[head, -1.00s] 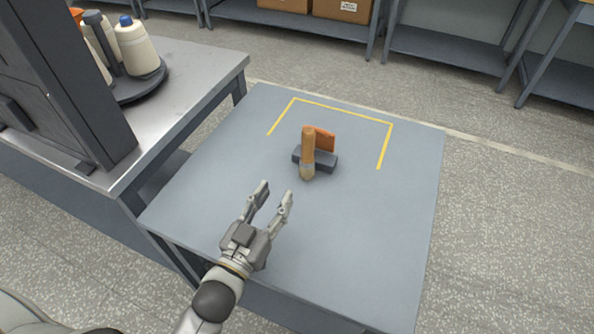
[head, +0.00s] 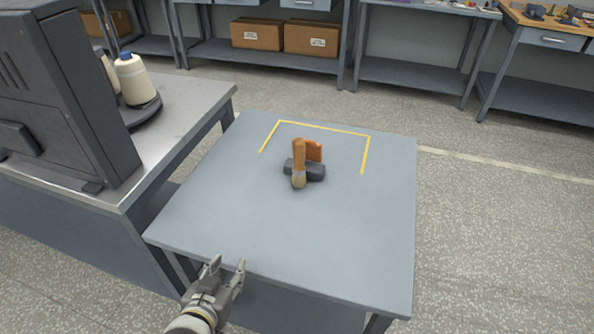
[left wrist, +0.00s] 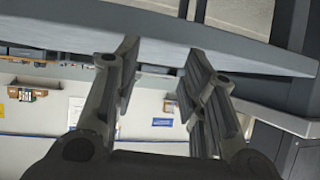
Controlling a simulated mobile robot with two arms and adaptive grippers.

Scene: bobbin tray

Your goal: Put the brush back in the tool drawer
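The brush (head: 298,160) has an orange-brown handle and pale bristles toward the front. It leans on a dark grey block (head: 317,172) on the grey table, with its handle end raised. An orange piece (head: 314,150) stands right behind the block; I cannot tell whether it is joined to it. My left gripper (head: 228,264) is open and empty at the table's front left edge, well short of the brush. In the left wrist view its two fingers (left wrist: 152,70) are apart with nothing between them. My right gripper is not in view.
The grey table (head: 345,250) has yellow corner tape (head: 325,127) behind the brush and is otherwise clear. A metal bench (head: 185,110) with a dark machine and thread cones stands left. A workbench at the back right has a closed drawer (head: 553,39); whether it is the tool drawer is unclear.

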